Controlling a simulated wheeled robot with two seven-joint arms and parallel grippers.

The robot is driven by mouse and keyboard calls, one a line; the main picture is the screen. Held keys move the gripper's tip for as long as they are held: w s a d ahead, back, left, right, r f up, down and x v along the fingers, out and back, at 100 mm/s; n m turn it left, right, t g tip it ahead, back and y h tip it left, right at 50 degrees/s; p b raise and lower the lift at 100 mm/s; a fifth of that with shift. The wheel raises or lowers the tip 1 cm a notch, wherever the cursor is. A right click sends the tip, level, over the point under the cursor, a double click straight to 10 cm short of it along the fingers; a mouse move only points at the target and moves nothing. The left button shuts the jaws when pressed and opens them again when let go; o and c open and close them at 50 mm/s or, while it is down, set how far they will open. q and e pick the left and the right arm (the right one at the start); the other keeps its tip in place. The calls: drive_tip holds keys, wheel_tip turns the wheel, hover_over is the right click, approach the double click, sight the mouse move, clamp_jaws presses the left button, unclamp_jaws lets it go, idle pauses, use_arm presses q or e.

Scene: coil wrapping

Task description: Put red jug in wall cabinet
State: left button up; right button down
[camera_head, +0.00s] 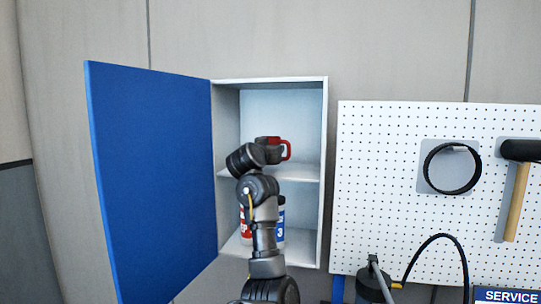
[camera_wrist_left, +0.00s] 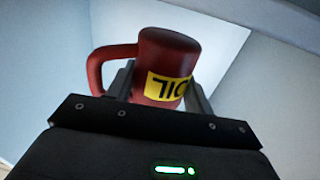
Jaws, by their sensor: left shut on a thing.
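The red jug (camera_wrist_left: 165,55) has a handle and a yellow label, and stands between the fingers of my left gripper (camera_wrist_left: 166,85) in the left wrist view. In the head view the jug (camera_head: 285,149) shows partly behind my wrist, above the middle shelf of the wall cabinet (camera_head: 324,130). My left gripper (camera_head: 268,150) reaches into the cabinet's upper compartment and is shut on the jug. I cannot tell whether the jug's base touches the shelf (camera_head: 300,172). The blue cabinet door (camera_head: 150,180) is swung open to the left. My right gripper is not in view.
A red container (camera_head: 245,225) and a blue container (camera_head: 281,228) stand on the cabinet's lower shelf, partly hidden by my arm. A white pegboard (camera_head: 390,220) with a black ring (camera_head: 427,170) and a hammer (camera_head: 515,195) hangs to the right. A dark canister (camera_head: 371,287) stands below it.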

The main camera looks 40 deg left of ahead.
use_arm(q)
drive_tip(key=shift+w+f, duration=0.1)
drive_tip(key=shift+f, duration=1)
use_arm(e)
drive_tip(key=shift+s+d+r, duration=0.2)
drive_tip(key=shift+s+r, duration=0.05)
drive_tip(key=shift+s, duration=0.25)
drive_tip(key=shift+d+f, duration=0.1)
use_arm(q)
drive_tip(key=shift+f, duration=0.2)
drive_tip(key=o, duration=1.1)
drive_tip(key=shift+r, duration=0.1)
